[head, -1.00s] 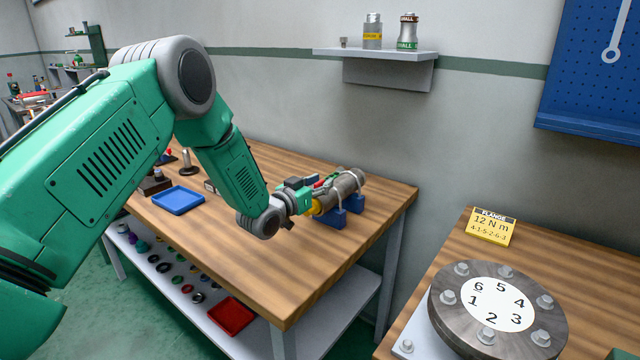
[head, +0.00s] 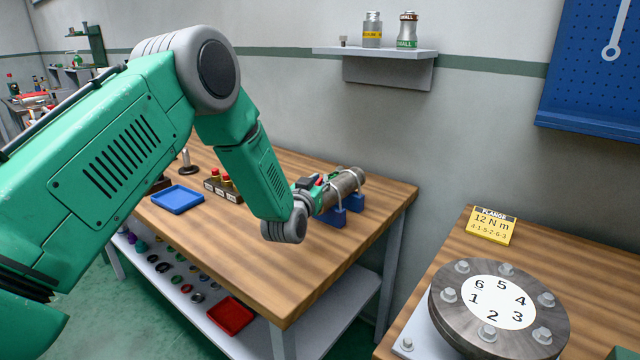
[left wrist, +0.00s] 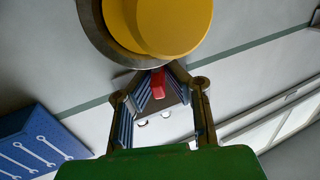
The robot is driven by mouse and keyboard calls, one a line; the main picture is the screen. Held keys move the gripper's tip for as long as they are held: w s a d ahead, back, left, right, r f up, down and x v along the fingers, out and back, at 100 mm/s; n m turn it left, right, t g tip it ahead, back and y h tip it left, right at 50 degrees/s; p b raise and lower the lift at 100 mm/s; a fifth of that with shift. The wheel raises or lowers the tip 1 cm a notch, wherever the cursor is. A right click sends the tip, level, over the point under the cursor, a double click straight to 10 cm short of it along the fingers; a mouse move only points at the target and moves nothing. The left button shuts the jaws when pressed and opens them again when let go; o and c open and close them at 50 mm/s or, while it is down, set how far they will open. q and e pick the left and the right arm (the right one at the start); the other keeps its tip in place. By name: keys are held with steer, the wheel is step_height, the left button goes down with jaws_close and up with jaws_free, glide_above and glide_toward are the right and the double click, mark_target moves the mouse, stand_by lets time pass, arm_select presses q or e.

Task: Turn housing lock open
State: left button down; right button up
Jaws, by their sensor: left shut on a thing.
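The housing (head: 346,183) is a grey-brown metal cylinder lying in blue vise supports (head: 332,217) on the wooden bench. In the left wrist view its round end with a yellow cap (left wrist: 165,22) fills the top. A small red lock piece (left wrist: 158,84) sits just below that cap, between my fingertips. My left gripper (left wrist: 155,88) is shut on this red lock. In the head view my left gripper (head: 313,186) is at the near end of the housing, partly hidden by my wrist, which also covers the yellow end. My right gripper is out of view.
A blue tray (head: 178,200) and a block with red-topped pieces (head: 222,188) stand on the bench to the left. A red tray (head: 230,315) is on the shelf below. A bolted, numbered flange (head: 497,305) stands on the right bench. The bench front is clear.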

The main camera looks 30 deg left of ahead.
arm_select(q)
steer(key=n+g+y, duration=0.1)
steer(key=n+y, duration=0.1)
steer(key=n+g+y, duration=0.1)
steer(key=y, duration=0.2)
steer(key=n+g+y, duration=0.2)
steer(key=shift+d+f+n+y+b, duration=0.15)
steer(key=shift+f+n+y+b, duration=0.15)
steer(key=shift+b, duration=0.1)
steer(key=n+g+y+b, duration=0.1)
steer(key=n+g+y, duration=0.1)
steer(key=g, duration=0.1)
steer(key=shift+n+y, duration=0.3)
steer(key=shift+y, duration=0.1)
steer(key=n+g+y+b, duration=0.1)
steer(key=g, duration=0.1)
steer(key=shift+n+g, duration=0.3)
steer(key=shift+n, duration=0.1)
steer(key=n+g+y+b, duration=0.1)
steer(key=g, duration=0.1)
steer(key=shift+f+n+g+b, duration=0.15)
steer(key=shift+n+g+b, duration=0.15)
steer(key=shift+b, duration=0.05)
steer(key=n+g+y+b, duration=0.1)
steer(key=n+g+b, duration=0.1)
steer(key=g, duration=0.1)
steer(key=shift+r+n+g+b, duration=0.2)
steer(key=shift+n+g+b, duration=0.1)
steer(key=shift+g+b, duration=0.25)
steer(key=shift+r, duration=0.1)
